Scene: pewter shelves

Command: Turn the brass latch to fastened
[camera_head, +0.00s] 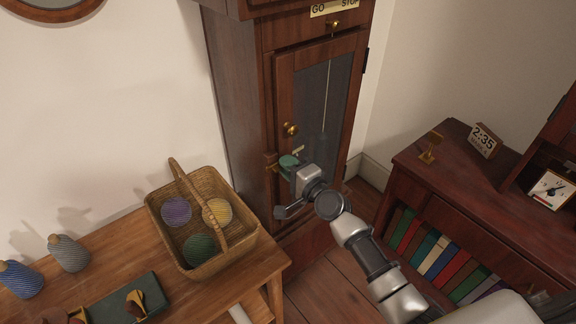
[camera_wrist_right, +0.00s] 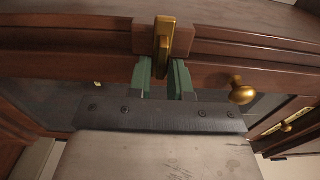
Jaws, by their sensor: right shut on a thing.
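The brass latch (camera_wrist_right: 163,45) sits on a small wooden block at the edge of the tall case's glazed door. In the wrist view it lies across the block, its near end between the green finger pads. In the head view my right gripper (camera_head: 284,168) is at the left edge of the door, below the round brass door knob (camera_head: 290,129). It hides most of the latch there. In the wrist view my right gripper (camera_wrist_right: 162,79) is shut on the latch. I cannot tell whether the latch counts as fastened. My left gripper is not in view.
A wicker basket (camera_head: 163,205) with several yarn balls stands on the wooden table at left. A low bookcase (camera_head: 460,190) stands at right. A brass knob (camera_head: 335,23) sits under a GO/STOP label above the door. Floor shows between the furniture.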

